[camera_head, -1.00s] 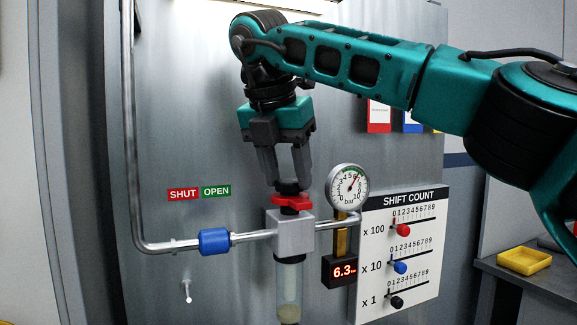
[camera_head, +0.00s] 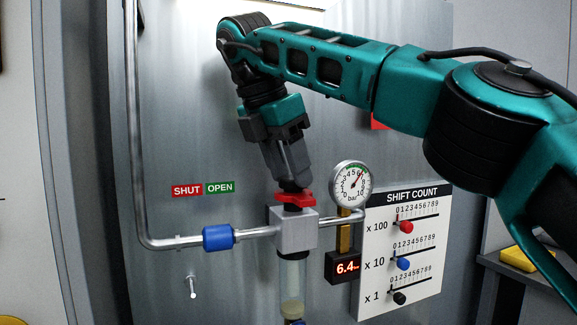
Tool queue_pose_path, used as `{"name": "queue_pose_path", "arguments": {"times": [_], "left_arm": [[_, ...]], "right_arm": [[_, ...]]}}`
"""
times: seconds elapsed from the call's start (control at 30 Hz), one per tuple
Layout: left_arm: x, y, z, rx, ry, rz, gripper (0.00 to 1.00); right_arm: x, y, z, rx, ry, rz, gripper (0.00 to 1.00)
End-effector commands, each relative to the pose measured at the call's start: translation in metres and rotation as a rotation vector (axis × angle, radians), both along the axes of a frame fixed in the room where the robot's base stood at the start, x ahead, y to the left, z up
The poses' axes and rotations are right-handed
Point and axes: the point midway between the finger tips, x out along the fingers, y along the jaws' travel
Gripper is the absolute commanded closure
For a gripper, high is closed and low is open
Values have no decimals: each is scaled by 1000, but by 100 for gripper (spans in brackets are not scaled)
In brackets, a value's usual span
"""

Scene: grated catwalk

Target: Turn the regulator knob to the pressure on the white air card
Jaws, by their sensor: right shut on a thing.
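My right gripper (camera_head: 292,183) points down and is shut on the black regulator knob (camera_head: 291,187), mostly hidden between the fingers. Just below is a red winged collar (camera_head: 294,198) on top of the grey regulator block (camera_head: 296,231). The round bar gauge (camera_head: 351,184) stands to the right, its needle pointing up and to the right. The red digital display (camera_head: 345,267) below it reads 6.4. I cannot make out a white air card with a pressure on it. My left gripper is not in view.
A blue fitting (camera_head: 217,238) sits on the pipe left of the block, under the SHUT/OPEN labels (camera_head: 203,189). The white SHIFT COUNT board (camera_head: 415,300) with sliders stands close on the right. A yellow tray (camera_head: 518,259) lies at far right.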

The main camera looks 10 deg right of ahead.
Motion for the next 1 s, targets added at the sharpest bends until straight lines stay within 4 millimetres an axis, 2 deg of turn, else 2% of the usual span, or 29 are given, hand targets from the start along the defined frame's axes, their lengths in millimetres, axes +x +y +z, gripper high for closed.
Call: {"name": "queue_pose_path", "arguments": {"times": [0.17,0.2,0.47,0.77,1.0], "left_arm": [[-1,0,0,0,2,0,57],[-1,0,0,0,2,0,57],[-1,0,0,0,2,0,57],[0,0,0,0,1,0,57],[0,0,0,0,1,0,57]], "right_arm": [[0,0,0,0,0,1,83],[0,0,0,0,0,1,52],[0,0,0,0,1,2,27],[0,1,2,0,0,1,27],[-4,9,22,-3,-3,-1,27]]}}
